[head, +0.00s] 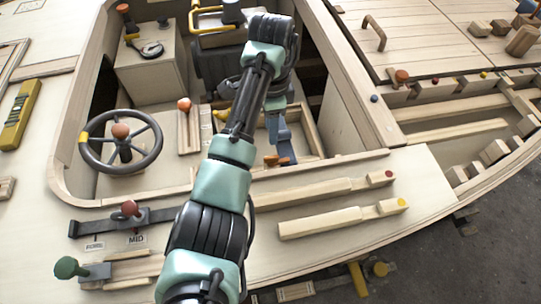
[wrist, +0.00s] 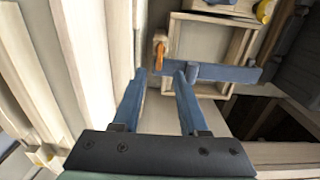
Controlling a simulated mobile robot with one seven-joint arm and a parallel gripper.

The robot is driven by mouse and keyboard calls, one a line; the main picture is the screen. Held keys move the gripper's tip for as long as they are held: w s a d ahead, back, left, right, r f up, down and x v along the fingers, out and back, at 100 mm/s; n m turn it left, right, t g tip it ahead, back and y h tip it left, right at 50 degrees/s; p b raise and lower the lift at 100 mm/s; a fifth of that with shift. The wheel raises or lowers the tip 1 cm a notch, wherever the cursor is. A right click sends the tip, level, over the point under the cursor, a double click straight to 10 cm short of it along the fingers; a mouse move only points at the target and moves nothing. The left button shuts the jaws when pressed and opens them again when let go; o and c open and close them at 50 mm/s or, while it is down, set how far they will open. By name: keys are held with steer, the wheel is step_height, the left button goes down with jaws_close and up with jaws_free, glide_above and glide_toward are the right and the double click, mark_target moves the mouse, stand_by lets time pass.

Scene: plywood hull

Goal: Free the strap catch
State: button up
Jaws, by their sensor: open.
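My gripper (wrist: 160,76) is open in the wrist view, with its two blue-grey fingers reaching forward and nothing between them. A small orange-brown catch (wrist: 159,56) on a pale wooden piece (wrist: 160,39) lies just beyond the fingertips, roughly in line with the gap. A blue-grey strap (wrist: 232,74) runs right from near the right fingertip across an open wooden tray (wrist: 210,27). I cannot tell whether the finger touches the strap. In the head view my arm reaches down into the cockpit, where small orange-brown parts (head: 271,160) show near the gripper end.
Pale wooden walls stand close on the left of my gripper, and a wooden ledge (wrist: 285,152) lies at lower right. The head view shows a steering wheel (head: 121,142), a lever plate marked MID (head: 131,211) and two wooden bars (head: 340,217) on the deck.

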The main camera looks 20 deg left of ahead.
mark_target(272, 157)
step_height(272, 157, down, 12)
steer(key=shift+r+b, duration=0.2)
steer(key=shift+b, duration=0.95)
jaws_close()
